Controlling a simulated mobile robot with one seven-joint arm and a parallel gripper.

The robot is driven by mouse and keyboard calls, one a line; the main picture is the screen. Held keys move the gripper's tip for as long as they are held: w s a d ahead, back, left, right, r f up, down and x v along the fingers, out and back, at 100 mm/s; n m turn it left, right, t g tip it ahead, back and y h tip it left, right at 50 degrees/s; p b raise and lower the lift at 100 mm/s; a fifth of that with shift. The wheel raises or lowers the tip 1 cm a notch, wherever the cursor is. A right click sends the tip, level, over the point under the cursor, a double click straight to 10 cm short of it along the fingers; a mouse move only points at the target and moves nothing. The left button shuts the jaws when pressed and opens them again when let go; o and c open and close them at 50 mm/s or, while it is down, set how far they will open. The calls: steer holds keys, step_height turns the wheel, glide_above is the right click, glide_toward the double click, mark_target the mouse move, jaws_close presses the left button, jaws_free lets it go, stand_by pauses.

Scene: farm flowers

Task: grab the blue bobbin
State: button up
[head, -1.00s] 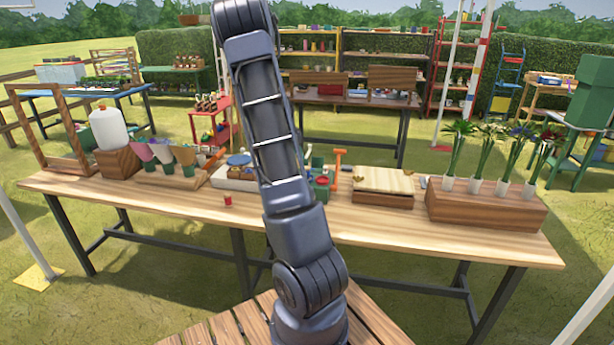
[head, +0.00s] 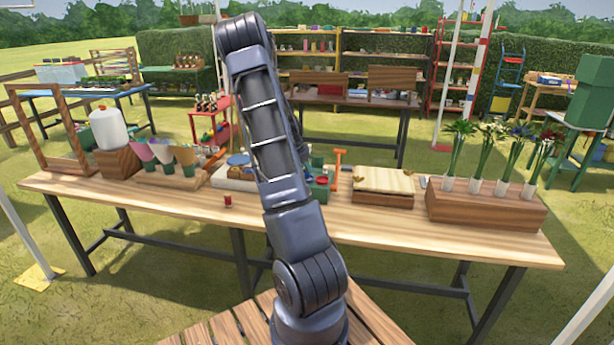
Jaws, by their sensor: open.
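I cannot pick out the blue bobbin for sure. A round blue item (head: 238,159) shows at the white tray (head: 222,184) on the long wooden table (head: 150,202), left of my arm. It is too small to tell what it is. Small red and blue items (head: 321,180) sit by a green box just right of my arm. My arm rises through the middle of the view and hides part of the table. My gripper does not show.
A small red item (head: 228,201) stands near the table's front edge. Paper cones (head: 163,153) stand in a holder at left. An orange upright (head: 337,168), a wooden box (head: 383,186) and a planter with flowers (head: 480,207) are at right. The table's front strip is mostly clear.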

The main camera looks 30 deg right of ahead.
steer(key=x, duration=0.3)
steer(key=shift+d+f, duration=0.1)
steer(key=c, duration=1)
steer(key=shift+o, duration=0.2)
